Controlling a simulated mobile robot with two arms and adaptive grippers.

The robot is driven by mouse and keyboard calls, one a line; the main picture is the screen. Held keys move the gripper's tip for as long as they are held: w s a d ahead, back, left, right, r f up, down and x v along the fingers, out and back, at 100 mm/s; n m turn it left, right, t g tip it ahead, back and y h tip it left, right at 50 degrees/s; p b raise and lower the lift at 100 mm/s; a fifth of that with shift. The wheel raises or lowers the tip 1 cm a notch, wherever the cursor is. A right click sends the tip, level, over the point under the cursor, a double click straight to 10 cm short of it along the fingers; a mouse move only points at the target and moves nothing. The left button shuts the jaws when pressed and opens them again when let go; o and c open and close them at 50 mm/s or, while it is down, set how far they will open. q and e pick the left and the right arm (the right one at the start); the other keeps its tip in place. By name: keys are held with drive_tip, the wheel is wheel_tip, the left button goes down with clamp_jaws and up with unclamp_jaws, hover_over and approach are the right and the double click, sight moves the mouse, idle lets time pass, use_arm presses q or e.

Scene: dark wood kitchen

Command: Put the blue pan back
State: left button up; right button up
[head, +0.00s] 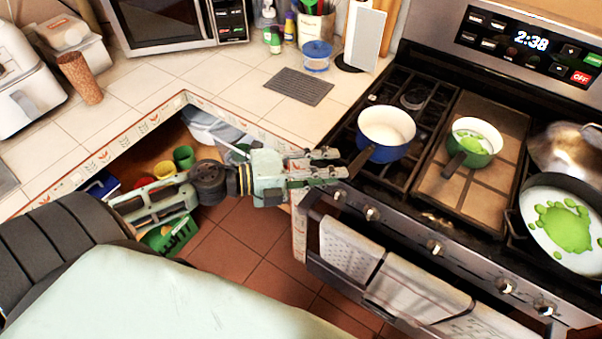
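The blue pan (391,151) has a white inside and a dark handle that points down and left. It stands on the left part of the stove top (408,78). My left gripper (338,164) reaches in from the left over the counter corner and the stove's front left edge. Its two fingers are apart, with nothing seen between them. The fingertips are close to the end of the pan's handle; I cannot tell whether they touch it. My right gripper is not in view.
A green pan (472,144) stands right of the blue pan. A large pan with green stuff (562,228) is at the far right. Towels (350,250) hang on the oven handle. An open lower cabinet holds several cups.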

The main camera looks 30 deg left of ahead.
use_arm(q)
drive_tip(key=b+v, duration=0.1)
drive_tip(key=v, duration=0.5)
drive_tip(key=w+a+f+n+t+y, duration=0.3)
drive_tip(key=a+f+n+y, duration=0.55)
drive_tip(key=a+f, duration=0.6)
drive_tip(key=s+a+f+n+g+y, duration=0.1)
drive_tip(key=s+f+n, duration=0.25)
drive_tip(key=f, duration=0.55)
drive_tip(key=s+a+f+n+g+y, duration=0.2)
drive_tip(key=f+n, duration=0.2)
drive_tip(key=f, duration=0.5)
drive_tip(key=s+d+f+n+g+y, duration=0.1)
drive_tip(key=s+d+f+n+g, duration=0.2)
drive_tip(key=s+f, duration=0.55)
drive_tip(key=s+d+f+n+g, duration=0.2)
drive_tip(key=s+d+f, duration=0.2)
drive_tip(key=s+f, duration=0.45)
drive_tip(key=s+d+f+n+g, duration=0.1)
drive_tip(key=s+d+f+g, duration=0.1)
drive_tip(key=s+d+f, duration=0.2)
drive_tip(key=s+d+f+n+g, duration=0.1)
drive_tip(key=s+d+f+g, duration=0.2)
drive_tip(key=s+d+f, duration=0.2)
drive_tip(key=s+d+h, duration=0.1)
drive_tip(key=s+d, duration=0.1)
drive_tip(key=s, duration=0.2)
drive_tip(key=shift+s+f+n+g, duration=0.3)
drive_tip(key=shift+n, duration=0.1)
